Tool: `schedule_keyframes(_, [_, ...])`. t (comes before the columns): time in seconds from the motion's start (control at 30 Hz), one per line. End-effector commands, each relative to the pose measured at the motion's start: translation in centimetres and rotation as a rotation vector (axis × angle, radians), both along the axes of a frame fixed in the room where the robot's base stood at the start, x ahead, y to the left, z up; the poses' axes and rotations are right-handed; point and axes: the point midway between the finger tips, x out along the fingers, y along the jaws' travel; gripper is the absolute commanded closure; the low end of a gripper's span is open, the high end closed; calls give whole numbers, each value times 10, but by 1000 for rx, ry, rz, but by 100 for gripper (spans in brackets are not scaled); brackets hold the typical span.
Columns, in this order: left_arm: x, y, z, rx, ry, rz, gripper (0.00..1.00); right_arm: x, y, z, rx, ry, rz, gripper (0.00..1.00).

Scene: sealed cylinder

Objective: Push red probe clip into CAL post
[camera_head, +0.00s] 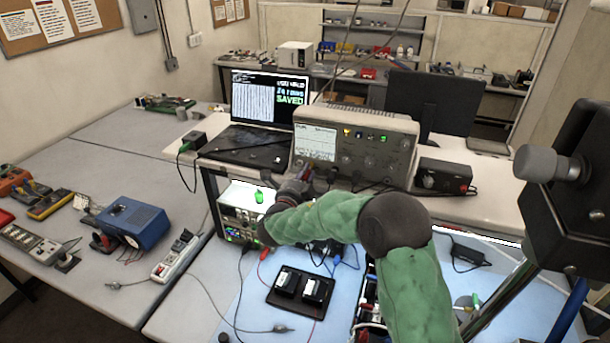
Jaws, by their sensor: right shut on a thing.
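The oscilloscope (352,150) stands on the raised shelf at the back of the bench, with its lit screen (315,141) at the left of its front. My right gripper (304,177) is at the lower left of that front, just below the screen. It is shut on the red probe clip, of which only a small reddish bit shows between the fingertips. The CAL post is too small or hidden behind the gripper, so I cannot tell whether the clip touches it. My left gripper is not in view.
A laptop (267,100) stands left of the oscilloscope, and a black box (444,177) stands right of it. A lit instrument (238,212) sits under the shelf. A black tray (300,291) lies on the blue mat. A blue device (134,219) stands on the left table.

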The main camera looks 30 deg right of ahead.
Motion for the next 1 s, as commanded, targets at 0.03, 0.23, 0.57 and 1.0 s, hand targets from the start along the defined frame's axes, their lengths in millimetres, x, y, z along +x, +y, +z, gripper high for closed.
schedule_keyframes(0.03, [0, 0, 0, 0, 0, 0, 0, 1, -1, 0, 0, 0, 0, 100])
schedule_keyframes(0.23, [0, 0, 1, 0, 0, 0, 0, 3, -3, 0, 1, -1, -1, 100])
schedule_keyframes(0.57, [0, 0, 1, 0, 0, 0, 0, 6, -8, 0, 0, 0, -1, 100])
schedule_keyframes(1.0, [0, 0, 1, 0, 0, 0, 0, 6, -7, 0, 0, 0, 0, 50])
